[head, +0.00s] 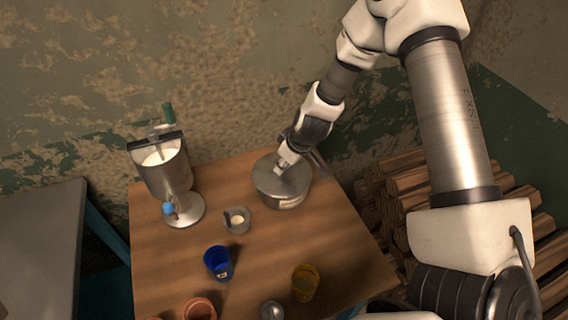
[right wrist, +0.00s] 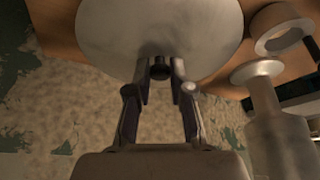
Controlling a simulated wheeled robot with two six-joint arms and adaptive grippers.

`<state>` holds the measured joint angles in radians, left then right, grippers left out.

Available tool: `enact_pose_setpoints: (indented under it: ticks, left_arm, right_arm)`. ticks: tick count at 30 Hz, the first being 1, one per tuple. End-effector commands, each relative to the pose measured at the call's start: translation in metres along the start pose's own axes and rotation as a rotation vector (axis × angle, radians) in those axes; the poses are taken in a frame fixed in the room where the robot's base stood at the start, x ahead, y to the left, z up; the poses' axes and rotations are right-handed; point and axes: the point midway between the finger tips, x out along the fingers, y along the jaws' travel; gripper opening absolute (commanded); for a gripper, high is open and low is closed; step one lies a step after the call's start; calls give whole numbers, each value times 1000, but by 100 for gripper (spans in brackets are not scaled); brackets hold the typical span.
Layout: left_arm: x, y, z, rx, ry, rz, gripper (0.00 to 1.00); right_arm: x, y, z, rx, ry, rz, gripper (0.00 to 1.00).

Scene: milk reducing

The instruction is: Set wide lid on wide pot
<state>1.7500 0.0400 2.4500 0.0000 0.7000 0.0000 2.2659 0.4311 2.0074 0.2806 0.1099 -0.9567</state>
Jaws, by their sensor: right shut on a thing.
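The wide pot (head: 283,197) is a grey metal pot with a pale label, standing on the back right of the wooden table. The wide lid (head: 268,172) is a flat grey disc over the pot's mouth; it fills the top of the right wrist view (right wrist: 160,30). It looks level and in line with the pot, but I cannot tell whether it touches the rim. My right gripper (head: 283,160) comes down from above and is shut on the lid's dark knob (right wrist: 160,71). The pot's inside is hidden. My left gripper is not in view.
A metal milk vessel (head: 168,178) with a blue tap knob stands at the table's back left. A small grey cup (head: 238,222), blue cup (head: 218,263), yellow cup (head: 305,284) and terracotta pot (head: 200,309) stand nearer. Stacked logs (head: 400,190) lie to the right.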

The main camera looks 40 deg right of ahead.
Motion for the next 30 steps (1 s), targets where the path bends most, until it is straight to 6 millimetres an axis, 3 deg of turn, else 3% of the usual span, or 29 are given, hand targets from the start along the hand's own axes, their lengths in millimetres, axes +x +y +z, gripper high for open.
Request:
enact_pose_setpoints:
  ticks: [23, 24, 26, 30]
  left_arm:
    - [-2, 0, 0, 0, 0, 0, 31]
    - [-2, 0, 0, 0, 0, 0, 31]
    - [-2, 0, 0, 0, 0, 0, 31]
    - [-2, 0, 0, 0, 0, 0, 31]
  right_arm:
    - [1, 0, 1, 1, 0, 0, 0]
    - [1, 0, 1, 1, 0, 0, 32]
    - [1, 0, 1, 1, 0, 0, 50]
    - [1, 0, 1, 1, 0, 0, 50]
